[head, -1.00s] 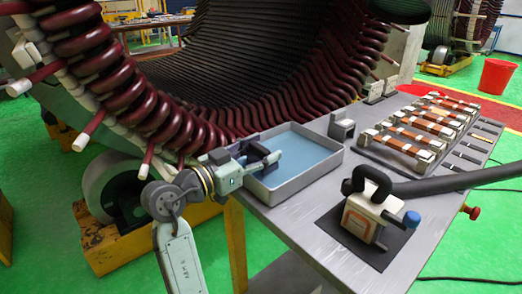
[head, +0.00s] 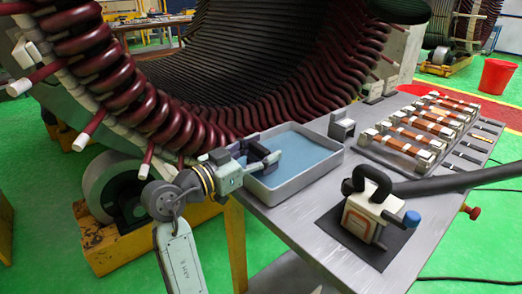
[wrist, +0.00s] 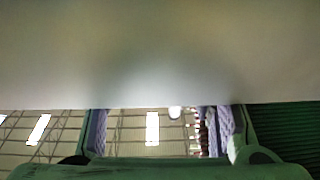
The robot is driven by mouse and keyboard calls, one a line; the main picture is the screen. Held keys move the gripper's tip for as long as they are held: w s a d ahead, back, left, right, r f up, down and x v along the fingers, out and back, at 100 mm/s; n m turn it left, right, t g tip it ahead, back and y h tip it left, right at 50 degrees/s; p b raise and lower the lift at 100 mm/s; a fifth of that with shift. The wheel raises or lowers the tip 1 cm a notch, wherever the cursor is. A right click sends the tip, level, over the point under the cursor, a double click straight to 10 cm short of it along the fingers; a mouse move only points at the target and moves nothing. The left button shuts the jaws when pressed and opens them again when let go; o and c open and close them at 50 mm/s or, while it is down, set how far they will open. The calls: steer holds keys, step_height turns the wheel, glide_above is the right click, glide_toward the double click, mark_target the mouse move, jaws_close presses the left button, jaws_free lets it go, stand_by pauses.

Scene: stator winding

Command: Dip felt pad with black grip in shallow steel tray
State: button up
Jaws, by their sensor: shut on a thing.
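The shallow steel tray (head: 301,181) sits on the near left part of the grey bench, with a flat blue surface inside. My gripper (head: 266,158) reaches in from the left over the tray's left end. It is shut on a dark piece, which I take to be the black grip of the felt pad (head: 256,150). The felt itself is not clear in the head view, so I cannot tell whether it touches the blue surface. In the wrist view a pale blurred surface fills the top, and my two fingers (wrist: 165,132) show below it.
A small grey block (head: 342,127) stands behind the tray. A white device with a black handle (head: 372,212) stands on a dark mat to the right. A rack of copper-coloured bars (head: 425,132) is at the back. The large stator (head: 160,110) stands close behind my gripper.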

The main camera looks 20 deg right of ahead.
steer(key=shift+d+f+y, duration=0.1)
steer(key=shift+f+y, duration=0.2)
steer(key=shift+f, duration=0.6)
step_height(320, 180, up, 3)
steer(key=shift+w+f+p, duration=0.1)
steer(key=shift+w+p, duration=0.05)
steer(key=shift+p, duration=1.05)
step_height(320, 180, up, 9)
steer(key=p, duration=0.5)
steer(key=shift+f, duration=0.15)
steer(key=shift+f, duration=0.1)
